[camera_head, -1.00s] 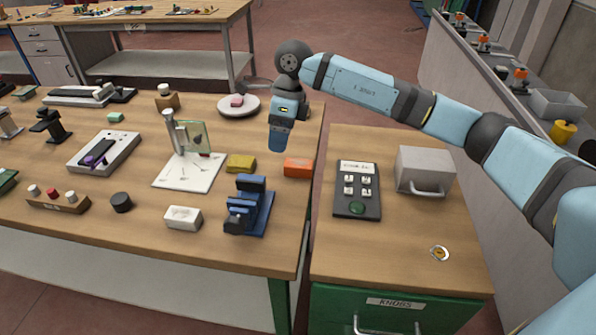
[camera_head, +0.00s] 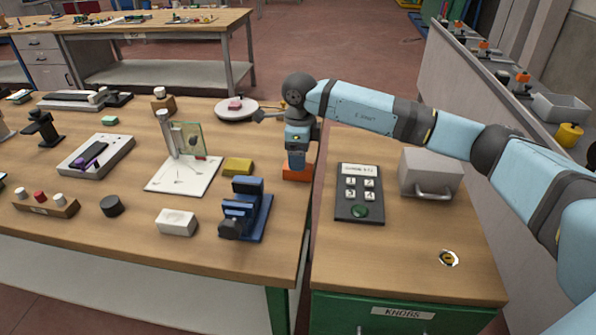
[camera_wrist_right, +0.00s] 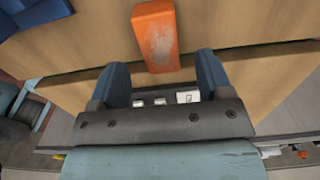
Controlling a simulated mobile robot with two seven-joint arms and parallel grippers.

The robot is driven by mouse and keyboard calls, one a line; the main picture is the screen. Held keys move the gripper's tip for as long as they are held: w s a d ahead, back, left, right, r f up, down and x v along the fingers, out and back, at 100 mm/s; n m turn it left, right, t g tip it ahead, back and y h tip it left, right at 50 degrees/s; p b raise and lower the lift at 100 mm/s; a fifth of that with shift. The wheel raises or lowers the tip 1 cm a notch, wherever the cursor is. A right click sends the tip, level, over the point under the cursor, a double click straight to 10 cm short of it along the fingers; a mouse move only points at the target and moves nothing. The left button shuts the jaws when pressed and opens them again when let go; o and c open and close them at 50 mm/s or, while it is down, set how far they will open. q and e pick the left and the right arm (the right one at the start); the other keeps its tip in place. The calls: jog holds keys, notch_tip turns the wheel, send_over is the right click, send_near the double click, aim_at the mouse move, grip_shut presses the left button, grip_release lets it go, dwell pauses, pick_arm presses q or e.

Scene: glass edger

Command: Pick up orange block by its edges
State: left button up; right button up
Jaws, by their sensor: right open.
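The orange block (camera_head: 297,173) lies on the wooden workbench (camera_head: 120,240) near its right edge. My right gripper (camera_head: 297,162) points down at the block and covers its upper part in the head view. In the right wrist view the block (camera_wrist_right: 155,37) has a scuffed, greyish patch on its top. There the two blue fingers of my right gripper (camera_wrist_right: 162,78) are apart, and the block's near end lies between and just beyond the fingertips. Nothing is held. My left gripper is not in view.
A yellow block (camera_head: 237,167) and a blue clamp-like fixture (camera_head: 245,212) lie left of the orange block. A keypad (camera_head: 359,195) and a grey box (camera_head: 430,172) stand on the cabinet to the right, across a narrow gap. Bare bench shows in front of the block.

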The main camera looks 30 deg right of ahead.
notch_tip(320, 180, down, 4)
jog(key=shift+w+a+f, duration=0.1)
jog(key=shift+w+f, duration=0.05)
jog(key=shift+f, duration=0.1)
jog(key=c, duration=1)
jog(key=shift+r, duration=0.15)
